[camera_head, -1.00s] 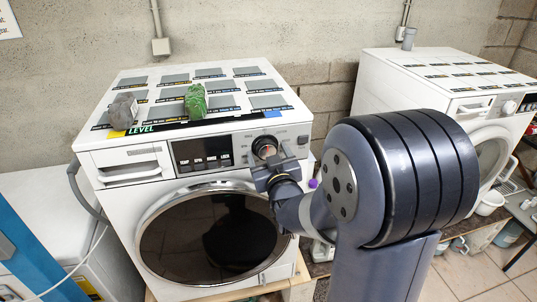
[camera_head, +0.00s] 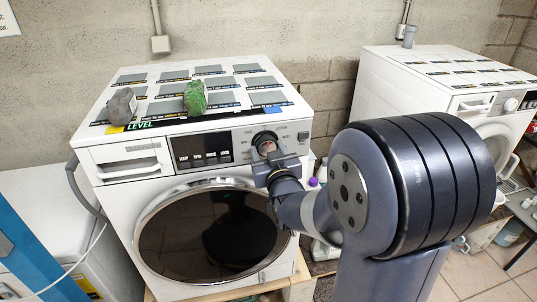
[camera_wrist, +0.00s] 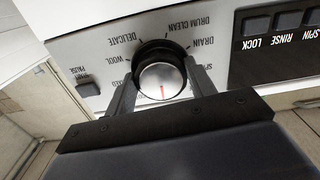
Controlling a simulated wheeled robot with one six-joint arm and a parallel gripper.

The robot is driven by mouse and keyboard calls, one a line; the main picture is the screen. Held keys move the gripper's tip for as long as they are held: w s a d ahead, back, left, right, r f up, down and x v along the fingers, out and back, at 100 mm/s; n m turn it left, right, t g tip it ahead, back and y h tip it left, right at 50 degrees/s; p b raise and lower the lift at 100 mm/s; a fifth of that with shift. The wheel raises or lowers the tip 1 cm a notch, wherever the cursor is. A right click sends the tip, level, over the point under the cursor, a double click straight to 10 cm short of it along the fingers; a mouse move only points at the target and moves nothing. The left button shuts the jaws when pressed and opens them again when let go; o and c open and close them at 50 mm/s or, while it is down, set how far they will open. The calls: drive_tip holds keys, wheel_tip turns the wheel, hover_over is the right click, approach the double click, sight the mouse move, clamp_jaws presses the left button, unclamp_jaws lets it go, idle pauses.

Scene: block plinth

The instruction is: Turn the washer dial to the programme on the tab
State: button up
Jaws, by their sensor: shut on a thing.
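The washer dial (camera_head: 266,141) is a round knob in a black ring on the right of the near washer's panel (camera_head: 237,147). In the wrist view the silver dial face (camera_wrist: 161,82) has a red mark pointing down the picture, towards my gripper. My gripper (camera_wrist: 160,92) is shut on the dial, one finger on each side. Upside-down labels around it read WOOL, DELICATE, DRUM CLEAN and DRAIN; another is partly hidden by a finger. A small blue tab (camera_head: 273,108) lies at the top's front edge; I cannot read it.
A grey stone (camera_head: 122,106) and a green lump (camera_head: 195,98) sit on the washer's top. A yellow tab (camera_head: 115,129) is at the front left. Buttons lie left of the dial; the round door (camera_head: 212,235) is below. A second washer (camera_head: 437,82) stands right.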

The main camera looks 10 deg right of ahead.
drive_tip(key=shift+a+m+b, duration=0.1)
drive_tip(key=shift+m+b, duration=3.4)
drive_tip(key=shift+b, duration=0.8)
drive_tip(key=o, duration=1)
drive_tip(key=shift+s, duration=0.15)
drive_tip(key=s+b, duration=0.1)
drive_tip(key=s, duration=0.9)
drive_tip(key=shift+s+b, duration=0.3)
drive_tip(key=shift+b, duration=0.1)
drive_tip(key=shift+w, duration=0.15)
